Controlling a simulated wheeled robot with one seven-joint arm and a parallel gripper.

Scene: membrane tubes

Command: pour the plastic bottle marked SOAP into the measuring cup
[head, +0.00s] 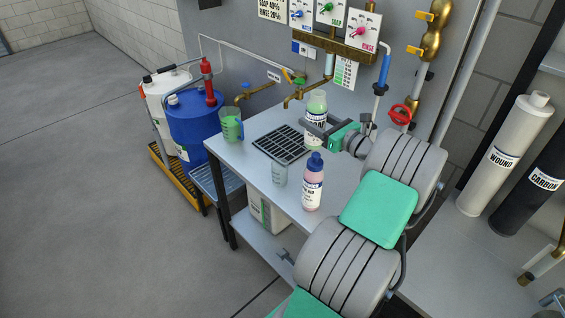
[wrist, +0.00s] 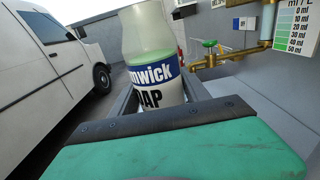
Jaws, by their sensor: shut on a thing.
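The SOAP bottle (head: 317,103) is a pale translucent bottle with green liquid and a white and blue label. It is upright at the back of the steel table, between the fingers of my gripper (head: 314,127). In the wrist view the bottle (wrist: 150,45) shows part of its label, ending in "AP", with my gripper (wrist: 158,95) shut around its body. Its top is cut off there, and I cannot tell whether its base touches the table. A clear cup (head: 279,173) stands near the table's front edge. A jug with a handle and green contents (head: 231,126) stands at the left corner.
Brass taps (head: 293,97) and a dispenser panel (head: 333,25) are on the wall behind.

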